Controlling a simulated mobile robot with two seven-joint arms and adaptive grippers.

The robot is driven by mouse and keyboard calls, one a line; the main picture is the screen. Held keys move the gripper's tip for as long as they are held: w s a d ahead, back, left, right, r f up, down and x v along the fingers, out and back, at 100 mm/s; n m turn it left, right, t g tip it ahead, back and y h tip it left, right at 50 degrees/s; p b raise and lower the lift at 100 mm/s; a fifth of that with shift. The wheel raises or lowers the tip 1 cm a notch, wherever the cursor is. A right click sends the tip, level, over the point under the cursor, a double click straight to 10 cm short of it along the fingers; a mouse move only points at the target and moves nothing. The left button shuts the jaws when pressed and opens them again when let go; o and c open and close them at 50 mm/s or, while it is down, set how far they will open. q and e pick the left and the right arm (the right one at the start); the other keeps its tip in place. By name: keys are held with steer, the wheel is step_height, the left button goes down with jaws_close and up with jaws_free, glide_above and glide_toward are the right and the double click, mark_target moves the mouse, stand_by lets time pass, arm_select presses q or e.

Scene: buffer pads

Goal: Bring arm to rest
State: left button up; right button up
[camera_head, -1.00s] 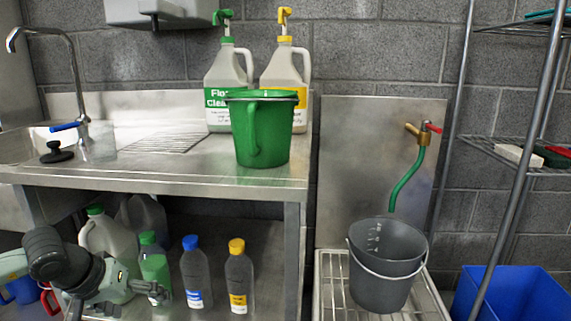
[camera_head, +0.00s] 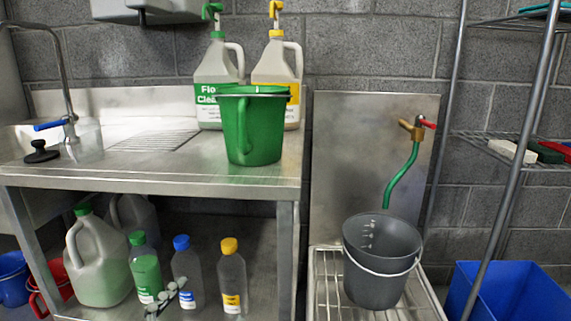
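The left arm itself does not show. My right gripper is not in view.
A green bucket (camera_head: 250,128) and two pump jugs stand on the steel counter (camera_head: 120,176). Several bottles and jugs stand on the shelf below. A grey bucket (camera_head: 376,280) sits on a rack beneath the tap. A blue bin (camera_head: 510,292) is at right.

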arm_select(q)
steer(key=s+a+f+n+g+y+p, duration=0.1)
steer(key=s+a+f+n+g+p, duration=0.1)
steer(key=f, duration=0.6)
steer(key=s+a+f+n+g+y+p, duration=0.2)
steer(key=s+a+f+g, duration=0.4)
steer(key=f, duration=0.3)
steer(key=s+a+f+n+g+y+p, duration=0.2)
steer(key=s+a+f+n+g+p, duration=0.1)
steer(key=f, duration=0.5)
steer(key=shift+s+a+f+g+p, duration=0.3)
steer(key=shift+s+a+g+p, duration=0.55)
steer(key=shift+s+a, duration=0.4)
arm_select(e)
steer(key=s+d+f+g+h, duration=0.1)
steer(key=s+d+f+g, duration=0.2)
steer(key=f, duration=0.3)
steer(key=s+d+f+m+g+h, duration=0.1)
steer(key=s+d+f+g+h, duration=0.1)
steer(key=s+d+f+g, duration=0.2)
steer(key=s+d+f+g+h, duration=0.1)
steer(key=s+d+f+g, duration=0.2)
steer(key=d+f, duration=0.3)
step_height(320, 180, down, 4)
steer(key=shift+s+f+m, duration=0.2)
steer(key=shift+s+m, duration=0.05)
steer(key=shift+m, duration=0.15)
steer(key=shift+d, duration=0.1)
